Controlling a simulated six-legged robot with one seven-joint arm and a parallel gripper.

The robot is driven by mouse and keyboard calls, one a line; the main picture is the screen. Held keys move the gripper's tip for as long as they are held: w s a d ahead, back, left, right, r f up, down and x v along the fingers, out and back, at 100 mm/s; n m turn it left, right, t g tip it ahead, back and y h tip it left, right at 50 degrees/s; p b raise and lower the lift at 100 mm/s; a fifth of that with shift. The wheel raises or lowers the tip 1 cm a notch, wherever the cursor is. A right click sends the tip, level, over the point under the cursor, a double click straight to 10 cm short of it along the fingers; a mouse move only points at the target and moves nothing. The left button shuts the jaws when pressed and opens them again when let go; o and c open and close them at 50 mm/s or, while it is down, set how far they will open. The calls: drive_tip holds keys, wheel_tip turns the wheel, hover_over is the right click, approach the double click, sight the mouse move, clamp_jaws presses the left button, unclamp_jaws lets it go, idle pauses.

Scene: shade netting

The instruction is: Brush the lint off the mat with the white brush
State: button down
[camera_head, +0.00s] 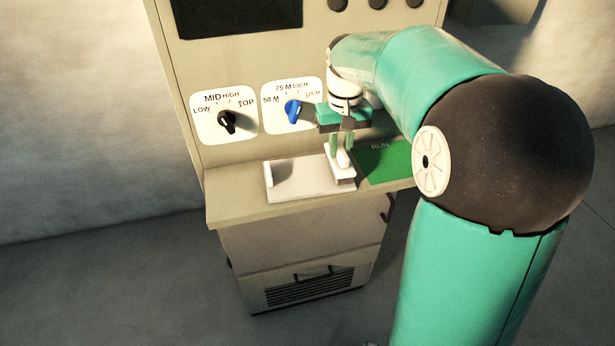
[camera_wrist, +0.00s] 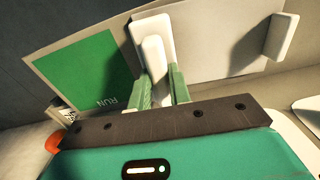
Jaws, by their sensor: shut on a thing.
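The white brush (camera_head: 343,160) is upright in my gripper (camera_head: 341,146); it also shows in the wrist view (camera_wrist: 153,52). My gripper's green fingers (camera_wrist: 162,84) are shut on its handle. The brush head is over the right end of a white tray (camera_head: 305,188), beside the green mat; I cannot tell whether it touches the tray. The mat (camera_head: 385,160), marked RUN, lies on the console ledge to the right, and fills the left of the wrist view (camera_wrist: 88,72). My arm hides some of the mat in the head view. I make out no lint on it.
The console's upright panel stands close behind, with a black knob (camera_head: 227,121) and a blue knob (camera_head: 293,111) near my gripper. A white block (camera_head: 282,175) rises at the tray's left end. The ledge's left end (camera_head: 235,207) is bare.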

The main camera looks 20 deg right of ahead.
drive_tip(key=shift+r, duration=2.45)
drive_tip(key=shift+s, duration=0.1)
